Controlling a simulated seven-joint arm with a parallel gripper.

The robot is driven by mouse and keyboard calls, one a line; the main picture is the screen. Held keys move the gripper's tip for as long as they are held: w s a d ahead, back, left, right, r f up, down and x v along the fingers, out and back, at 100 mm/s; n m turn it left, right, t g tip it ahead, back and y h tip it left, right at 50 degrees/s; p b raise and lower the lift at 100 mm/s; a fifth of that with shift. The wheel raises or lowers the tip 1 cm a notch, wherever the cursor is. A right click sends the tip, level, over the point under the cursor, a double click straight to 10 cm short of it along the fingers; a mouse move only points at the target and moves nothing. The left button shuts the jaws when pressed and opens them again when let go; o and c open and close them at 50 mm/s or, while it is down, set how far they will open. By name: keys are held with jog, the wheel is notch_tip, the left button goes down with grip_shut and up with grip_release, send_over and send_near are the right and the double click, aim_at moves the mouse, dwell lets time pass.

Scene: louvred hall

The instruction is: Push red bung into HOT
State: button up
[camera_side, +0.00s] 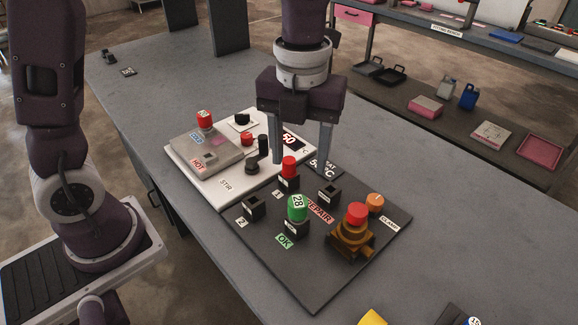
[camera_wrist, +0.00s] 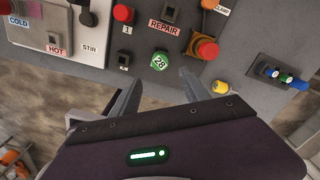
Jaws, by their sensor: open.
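A red bung (camera_side: 289,165) stands upright in a black holder by label 1; the wrist view shows it at the top (camera_wrist: 123,14). The wrist view shows the HOT label (camera_wrist: 55,50) at upper left. My gripper (camera_side: 300,160) points down, open and empty, above the board near the holder-1 bung; exact height is unclear.
A green bung marked 28 (camera_side: 297,209) stands near the OK label. A brass valve with a red cap (camera_side: 351,236) and an orange knob (camera_side: 375,203) are on the dark board's right. A black lever (camera_side: 260,155) stands on the white STIR panel (camera_side: 225,195).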

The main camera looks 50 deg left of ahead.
aim_at(289, 160)
jog(key=w+a+f+n, duration=0.1)
jog(key=w+a+n, duration=0.1)
jog(key=a+n, duration=0.1)
jog(key=w+a+f+n, duration=0.1)
jog(key=w+a+n, duration=0.1)
jog(key=a+n, duration=0.2)
jog(key=w+a+f+n, duration=0.2)
jog(key=w+a+n, duration=0.1)
jog(key=n, duration=0.1)
jog(key=shift+a+n, duration=0.2)
jog(key=shift+n, duration=0.2)
notch_tip(289, 160, down, 10)
jog(key=shift+r, duration=0.2)
grip_shut()
dwell(0.6)
grip_release()
jog(key=shift+r, duration=0.1)
